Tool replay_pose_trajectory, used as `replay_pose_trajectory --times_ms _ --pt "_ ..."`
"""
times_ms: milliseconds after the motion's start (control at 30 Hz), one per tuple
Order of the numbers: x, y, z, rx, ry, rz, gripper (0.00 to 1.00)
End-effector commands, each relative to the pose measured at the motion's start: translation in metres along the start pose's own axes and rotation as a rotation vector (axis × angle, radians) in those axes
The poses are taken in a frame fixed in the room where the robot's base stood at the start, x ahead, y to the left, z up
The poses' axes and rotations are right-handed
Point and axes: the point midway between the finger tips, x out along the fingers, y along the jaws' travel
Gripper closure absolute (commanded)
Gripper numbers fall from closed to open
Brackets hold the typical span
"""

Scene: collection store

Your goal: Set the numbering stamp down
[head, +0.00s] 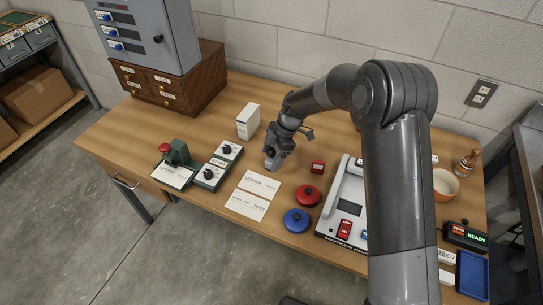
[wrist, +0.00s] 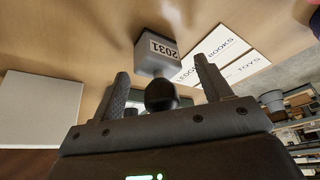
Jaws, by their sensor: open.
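The numbering stamp (wrist: 157,48) is a grey block with a white label reading 2031 and a round black knob. In the wrist view its knob lies between the two fingers of my gripper (wrist: 161,66), with a gap on each side. The fingers are open. In the head view the stamp (head: 270,164) is small and grey, below my gripper (head: 275,151), and appears to rest on the wooden desk (head: 300,110). Its base is partly hard to make out there.
Two white cards (head: 260,184) lie just in front of the stamp. A white box (head: 248,121) stands behind left, and a small red block (head: 318,167) lies to the right. Red (head: 308,195) and blue (head: 297,220) round lidded tins stand nearer the front edge.

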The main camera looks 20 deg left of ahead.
Motion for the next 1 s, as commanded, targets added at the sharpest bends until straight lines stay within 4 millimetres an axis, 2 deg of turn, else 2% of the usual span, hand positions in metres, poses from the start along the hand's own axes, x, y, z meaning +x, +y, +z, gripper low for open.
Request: replay_pose_trajectory --times_ms 500,700,1000 --pt "-0.099 0.001 0.001 0.000 -0.001 0.004 0.29" --pt "-0.116 0.000 0.001 0.000 -0.001 0.002 0.29" --pt "-0.120 -0.001 0.001 0.005 -0.003 0.002 0.29"
